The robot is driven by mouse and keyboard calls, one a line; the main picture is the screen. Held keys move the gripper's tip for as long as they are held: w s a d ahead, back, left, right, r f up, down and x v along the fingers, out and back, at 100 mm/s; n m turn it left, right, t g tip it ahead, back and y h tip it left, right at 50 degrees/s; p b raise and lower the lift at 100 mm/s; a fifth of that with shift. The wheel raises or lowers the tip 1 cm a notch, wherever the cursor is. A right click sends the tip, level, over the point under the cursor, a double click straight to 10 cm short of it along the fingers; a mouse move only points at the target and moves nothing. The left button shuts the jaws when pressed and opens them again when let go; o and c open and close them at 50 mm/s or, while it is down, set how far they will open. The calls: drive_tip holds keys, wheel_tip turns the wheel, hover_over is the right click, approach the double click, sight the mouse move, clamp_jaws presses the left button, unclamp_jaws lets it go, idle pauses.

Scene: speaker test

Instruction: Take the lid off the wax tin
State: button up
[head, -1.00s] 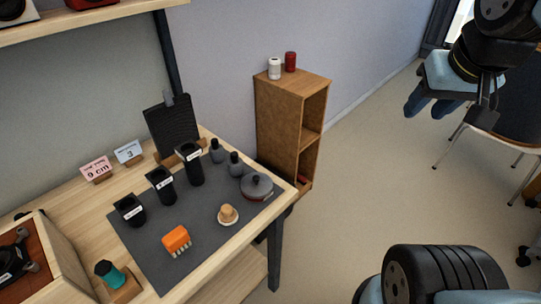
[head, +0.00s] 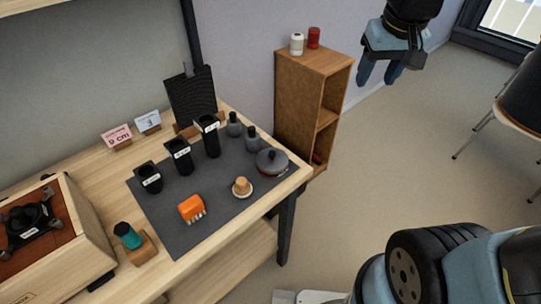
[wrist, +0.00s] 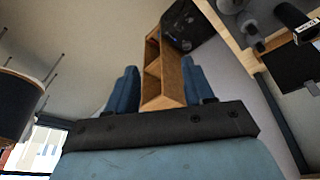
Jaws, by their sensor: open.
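The likely wax tin (head: 271,168) is a low, round, dark grey tin with a reddish band. It stands at the right end of the dark mat on the bench. Its lid (head: 272,156) with a small knob is on it. My gripper (head: 380,76) is open and empty, in the air at the upper right, well apart from the tin and to the right of the wooden cabinet. In the wrist view my two blue fingers (wrist: 158,68) are spread with nothing between them except the cabinet behind; part of the bench shows at the top right.
The dark mat (head: 180,236) also holds black labelled cups (head: 179,156), two small grey bottles (head: 234,124), an orange brush (head: 191,208) and a cork-coloured piece on a pale dish (head: 241,187). The wooden cabinet (head: 300,95) bears white and red cans.

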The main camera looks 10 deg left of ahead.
drive_tip(key=w+a+f+n+g, duration=0.25)
drive_tip(key=a+f, duration=0.35)
drive_tip(key=a, duration=0.4)
drive_tip(key=n, duration=0.2)
hover_over(272, 152)
wheel_tip(272, 152, down, 8)
drive_tip(key=shift+m+g, duration=0.25)
drive_tip(key=shift+g, duration=0.2)
wheel_tip(272, 152, down, 13)
drive_tip(key=shift+w+f, duration=0.1)
drive_tip(key=shift+f, duration=0.05)
clamp_jaws()
